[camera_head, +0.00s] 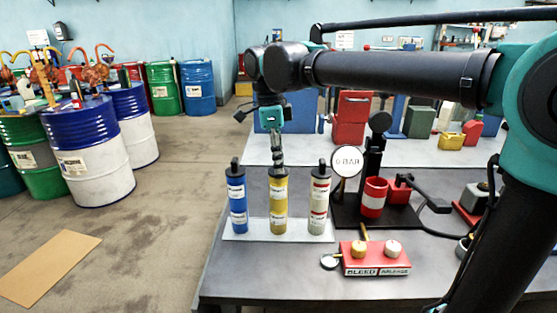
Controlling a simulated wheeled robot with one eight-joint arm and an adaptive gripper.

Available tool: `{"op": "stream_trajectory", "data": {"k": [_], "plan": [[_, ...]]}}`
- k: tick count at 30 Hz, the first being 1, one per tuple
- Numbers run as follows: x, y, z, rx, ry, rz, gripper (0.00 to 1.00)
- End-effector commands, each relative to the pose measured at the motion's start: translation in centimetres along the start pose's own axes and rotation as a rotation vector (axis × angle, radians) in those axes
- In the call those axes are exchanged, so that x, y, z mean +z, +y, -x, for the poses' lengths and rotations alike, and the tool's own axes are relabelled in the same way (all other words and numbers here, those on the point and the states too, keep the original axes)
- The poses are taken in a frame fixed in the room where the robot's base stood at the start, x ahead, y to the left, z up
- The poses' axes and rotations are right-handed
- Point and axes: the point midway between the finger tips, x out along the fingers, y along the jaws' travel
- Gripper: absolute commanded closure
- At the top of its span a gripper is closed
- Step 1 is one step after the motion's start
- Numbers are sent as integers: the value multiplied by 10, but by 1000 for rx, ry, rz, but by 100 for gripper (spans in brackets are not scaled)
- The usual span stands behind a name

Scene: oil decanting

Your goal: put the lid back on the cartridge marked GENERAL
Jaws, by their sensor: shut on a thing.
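Three upright cartridges stand in a row on a pale tray (262,237): a blue one (238,203), a yellow one (279,205) and a grey one with a red band (319,210). Their labels are too small to read, so I cannot tell which says GENERAL. The blue and grey ones have dark caps. My gripper (278,162) points down directly above the yellow cartridge and is shut on what seems to be its lid. The fingers mostly hide the lid. I cannot tell whether it touches the cartridge top.
A round gauge (347,161) stands just right of the grey cartridge, by a black stand with a red cup (374,197). A red box marked BLEED (376,267) sits in front. The bench's (240,282) front left is clear.

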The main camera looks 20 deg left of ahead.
Motion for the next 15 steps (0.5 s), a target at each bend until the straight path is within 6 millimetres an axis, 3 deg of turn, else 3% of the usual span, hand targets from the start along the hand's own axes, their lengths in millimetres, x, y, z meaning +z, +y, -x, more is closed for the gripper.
{"op": "stream_trajectory", "data": {"k": [3, 4, 9, 15], "plan": [[0, 0, 0, 0, 0, 0, 83], [0, 0, 0, 0, 0, 0, 71], [0, 0, 0, 0, 0, 0, 50], [0, 0, 0, 0, 0, 0, 48]]}}
